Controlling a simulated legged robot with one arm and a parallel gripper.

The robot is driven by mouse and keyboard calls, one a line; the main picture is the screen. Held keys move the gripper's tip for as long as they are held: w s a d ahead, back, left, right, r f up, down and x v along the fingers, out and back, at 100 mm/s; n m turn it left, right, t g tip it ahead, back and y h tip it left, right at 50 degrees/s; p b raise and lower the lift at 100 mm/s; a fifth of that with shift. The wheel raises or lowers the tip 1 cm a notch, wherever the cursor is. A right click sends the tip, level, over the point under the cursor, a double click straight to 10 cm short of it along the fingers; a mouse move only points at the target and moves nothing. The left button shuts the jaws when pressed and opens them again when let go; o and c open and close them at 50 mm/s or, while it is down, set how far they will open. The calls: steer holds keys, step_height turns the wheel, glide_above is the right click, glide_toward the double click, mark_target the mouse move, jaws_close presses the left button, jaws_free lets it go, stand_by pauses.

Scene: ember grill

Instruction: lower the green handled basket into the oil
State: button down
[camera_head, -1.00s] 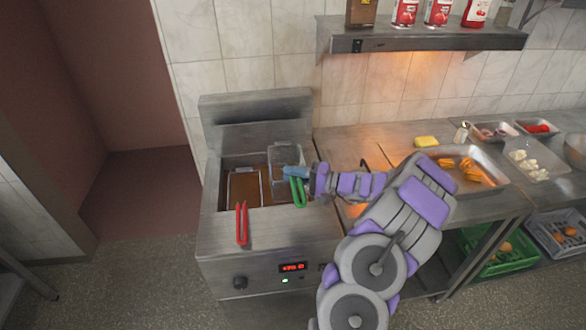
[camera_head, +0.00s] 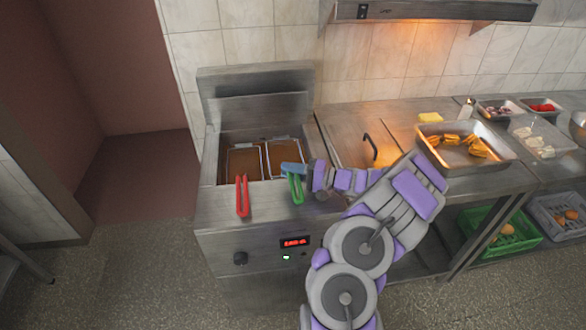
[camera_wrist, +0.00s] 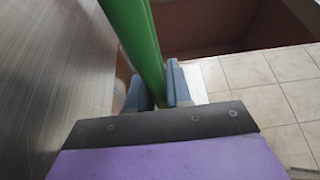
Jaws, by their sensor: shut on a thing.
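The green handled basket (camera_head: 285,157) sits low in the right side of the fryer (camera_head: 222,201), its mesh level with the brown oil (camera_head: 259,163). Its green handle (camera_head: 296,189) rests at the fryer's front rim. My gripper (camera_head: 292,170) is shut on that handle; in the wrist view the blue fingers (camera_wrist: 156,85) pinch the green bar (camera_wrist: 138,40) from both sides. The red handled basket (camera_head: 242,196) sits beside it on the left, also level with the oil. Part of the green basket's near end is hidden by my gripper.
A steel counter (camera_head: 345,135) with a black handle (camera_head: 369,146) stands right of the fryer. A tray (camera_head: 425,131) of orange food lies further right. A hood or shelf (camera_head: 430,11) hangs above. Open floor lies to the left.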

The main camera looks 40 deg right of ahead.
steer(key=shift+a+f, duration=0.1)
steer(key=shift+a, duration=0.05)
steer(key=shift+d+f, duration=0.2)
steer(key=shift+d, duration=0.5)
steer(key=shift+a+f, duration=0.2)
steer(key=shift+a, duration=0.35)
steer(key=shift+d+f, duration=0.15)
steer(key=shift+f, duration=0.1)
steer(key=c, duration=1.2)
jaws_free()
steer(key=shift+d, duration=0.25)
steer(key=shift+o, duration=1.2)
steer(key=shift+a, duration=0.1)
steer(key=shift+a, duration=0.15)
steer(key=shift+s, duration=0.1)
